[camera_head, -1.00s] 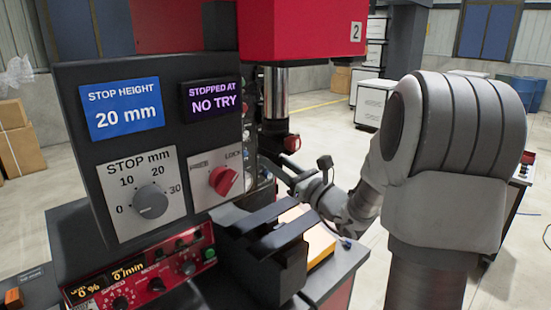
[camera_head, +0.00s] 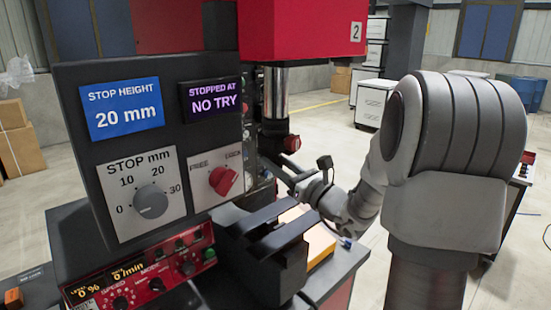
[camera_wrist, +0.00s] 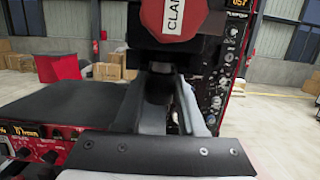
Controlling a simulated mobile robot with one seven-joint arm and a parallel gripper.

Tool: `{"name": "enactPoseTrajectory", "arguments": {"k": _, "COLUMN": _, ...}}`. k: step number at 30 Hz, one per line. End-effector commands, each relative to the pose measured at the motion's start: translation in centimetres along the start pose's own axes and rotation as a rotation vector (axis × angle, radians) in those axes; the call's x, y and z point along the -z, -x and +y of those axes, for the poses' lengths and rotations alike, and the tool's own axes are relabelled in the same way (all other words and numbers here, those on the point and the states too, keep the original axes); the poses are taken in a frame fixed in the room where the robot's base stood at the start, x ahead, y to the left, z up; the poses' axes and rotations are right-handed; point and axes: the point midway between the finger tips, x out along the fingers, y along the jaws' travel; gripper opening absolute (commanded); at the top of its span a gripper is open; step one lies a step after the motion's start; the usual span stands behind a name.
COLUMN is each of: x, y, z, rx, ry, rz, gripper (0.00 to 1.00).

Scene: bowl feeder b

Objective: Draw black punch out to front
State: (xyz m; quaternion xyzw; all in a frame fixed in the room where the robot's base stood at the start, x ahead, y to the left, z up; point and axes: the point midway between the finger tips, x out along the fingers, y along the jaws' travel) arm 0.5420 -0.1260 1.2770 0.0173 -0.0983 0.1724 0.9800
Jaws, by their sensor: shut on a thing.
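My gripper (camera_head: 283,171) reaches in from the right under the black ram holder (camera_head: 274,128) of the press, just below its red clamp knob (camera_head: 291,143). In the wrist view my gripper (camera_wrist: 167,78) is under the same holder, with the red knob (camera_wrist: 172,18) marked CLAM close above. It is shut on a dark piece (camera_wrist: 160,70) directly beneath the holder, which I take for the black punch. The punch is mostly hidden by the fingers, and I cannot tell whether it is still seated in the holder.
A control panel (camera_head: 225,140) stands left of the press, showing stop height 20 mm, with a red knob (camera_head: 222,180) turned toward LOCK. A dark forked fixture (camera_head: 270,235) stands in front, below my gripper.

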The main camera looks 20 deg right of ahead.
Motion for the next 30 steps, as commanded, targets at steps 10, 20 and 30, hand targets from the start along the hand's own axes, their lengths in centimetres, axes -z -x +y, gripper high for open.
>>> {"name": "enactPoseTrajectory", "arguments": {"k": 10, "x": -0.2, "y": 0.8, "z": -0.1, "rx": 0.001, "ry": 0.002, "rz": 0.0, "gripper": 0.0}}
{"name": "enactPoseTrajectory", "arguments": {"k": 20, "x": -0.5, "y": 2.0, "z": 0.0, "rx": 0.0, "ry": 0.001, "rz": -0.001, "gripper": 0.0}}
{"name": "enactPoseTrajectory", "arguments": {"k": 30, "x": -0.7, "y": 3.4, "z": -0.1, "rx": 0.002, "ry": 0.001, "rz": 0.0, "gripper": 0.0}}
